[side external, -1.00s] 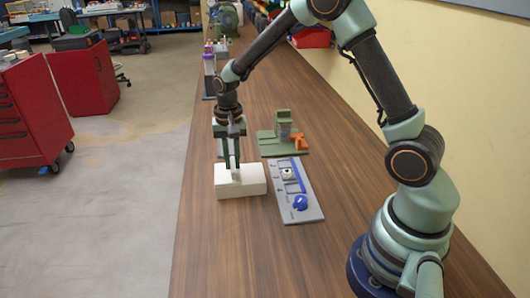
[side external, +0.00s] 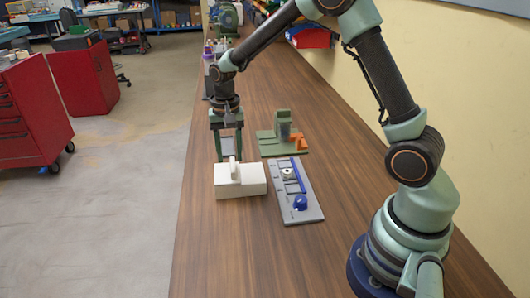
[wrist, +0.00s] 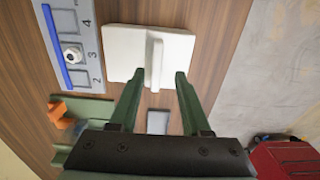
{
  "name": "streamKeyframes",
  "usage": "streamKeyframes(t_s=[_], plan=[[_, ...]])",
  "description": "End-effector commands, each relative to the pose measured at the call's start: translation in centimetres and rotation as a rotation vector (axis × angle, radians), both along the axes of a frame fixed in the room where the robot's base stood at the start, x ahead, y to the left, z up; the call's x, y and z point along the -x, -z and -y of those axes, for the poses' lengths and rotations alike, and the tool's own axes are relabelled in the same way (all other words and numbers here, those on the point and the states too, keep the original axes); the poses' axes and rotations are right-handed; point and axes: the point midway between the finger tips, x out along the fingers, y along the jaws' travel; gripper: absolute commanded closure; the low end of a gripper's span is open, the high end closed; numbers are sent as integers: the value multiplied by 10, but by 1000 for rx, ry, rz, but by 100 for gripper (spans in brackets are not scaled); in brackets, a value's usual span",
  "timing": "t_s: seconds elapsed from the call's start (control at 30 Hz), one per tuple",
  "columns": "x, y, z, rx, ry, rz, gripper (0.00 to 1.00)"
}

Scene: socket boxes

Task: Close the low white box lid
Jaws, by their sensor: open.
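The low white box (side external: 243,188) sits on the wooden bench in the side view, with an upright white handle (side external: 233,170) on its lid. No opening shows in its top, though I cannot tell whether the lid is fully seated. In the wrist view the box (wrist: 122,50) is ahead of the fingers and the handle (wrist: 157,65) stands right of its middle. My gripper (side external: 229,159) is open and empty, just beyond and above the box. In the wrist view its green fingertips (wrist: 156,79) are spread to either side of the handle's near end, apart from it.
A grey panel (side external: 308,211) with a blue knob (side external: 300,202) lies close right of the box. A green fixture (side external: 283,132) with an orange part (side external: 298,140) stands behind it. A small grey piece (wrist: 158,122) shows between my fingers. The bench nearer the camera is clear.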

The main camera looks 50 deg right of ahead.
Motion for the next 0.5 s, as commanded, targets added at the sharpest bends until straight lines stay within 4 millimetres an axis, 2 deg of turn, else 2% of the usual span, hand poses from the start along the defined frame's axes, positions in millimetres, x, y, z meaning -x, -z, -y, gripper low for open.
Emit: streamKeyframes(t_s=[0.1, 0.3, 0.5], plan=[[-2, -27, 0, 1, 0, 8, 52], [-2, -66, 0, 0, -1, 8, 52], [-1, -91, -1, 1, -1, 6, 52]])
